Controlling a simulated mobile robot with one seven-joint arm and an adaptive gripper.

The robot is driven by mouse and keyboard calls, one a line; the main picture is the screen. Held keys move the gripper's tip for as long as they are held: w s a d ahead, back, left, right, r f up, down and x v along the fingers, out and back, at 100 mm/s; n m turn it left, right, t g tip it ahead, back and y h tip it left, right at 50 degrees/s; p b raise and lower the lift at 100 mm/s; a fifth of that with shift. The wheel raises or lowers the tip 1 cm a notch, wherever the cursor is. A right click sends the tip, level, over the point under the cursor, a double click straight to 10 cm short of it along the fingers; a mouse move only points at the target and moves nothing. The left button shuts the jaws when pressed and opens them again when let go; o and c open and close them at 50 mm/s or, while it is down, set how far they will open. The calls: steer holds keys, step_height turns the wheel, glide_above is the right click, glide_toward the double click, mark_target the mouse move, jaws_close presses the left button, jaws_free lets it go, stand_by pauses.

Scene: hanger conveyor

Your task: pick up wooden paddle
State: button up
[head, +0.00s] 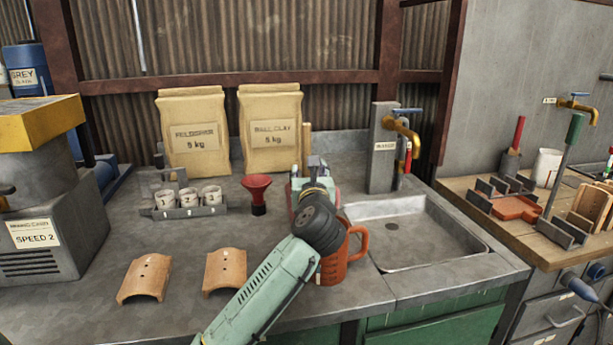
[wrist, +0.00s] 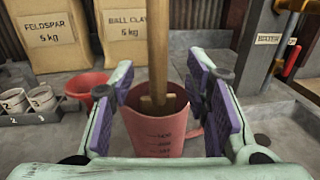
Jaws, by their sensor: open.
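The wooden paddle (wrist: 158,60) stands upright in a reddish measuring jug (wrist: 155,130) in the wrist view. Its lower end is hidden inside the jug. My gripper (wrist: 163,88) is open, with purple pads to the left and right of the paddle's shaft. I see gaps on both sides of the shaft, but how deep it lies between the pads is hard to tell.
A red funnel (head: 257,193) and a rack of white cups (head: 188,206) stand left of the jug. Feldspar (head: 193,132) and ball clay (head: 271,132) bags stand behind. A sink (head: 420,240) lies right. Two curved tiles (head: 145,277) lie on the front left counter.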

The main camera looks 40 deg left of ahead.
steer(key=p+x, duration=0.1)
steer(key=x, duration=0.1)
steer(key=p+x, duration=0.1)
steer(key=x, duration=0.2)
steer(key=shift+w+a+r+p, duration=0.25)
steer(key=shift+a+r+p, duration=0.05)
steer(key=shift+p, duration=0.1)
steer(key=shift+w+a+f, duration=0.1)
steer(key=shift+w+a, duration=0.1)
steer(key=shift+c, duration=0.2)
jaws_close()
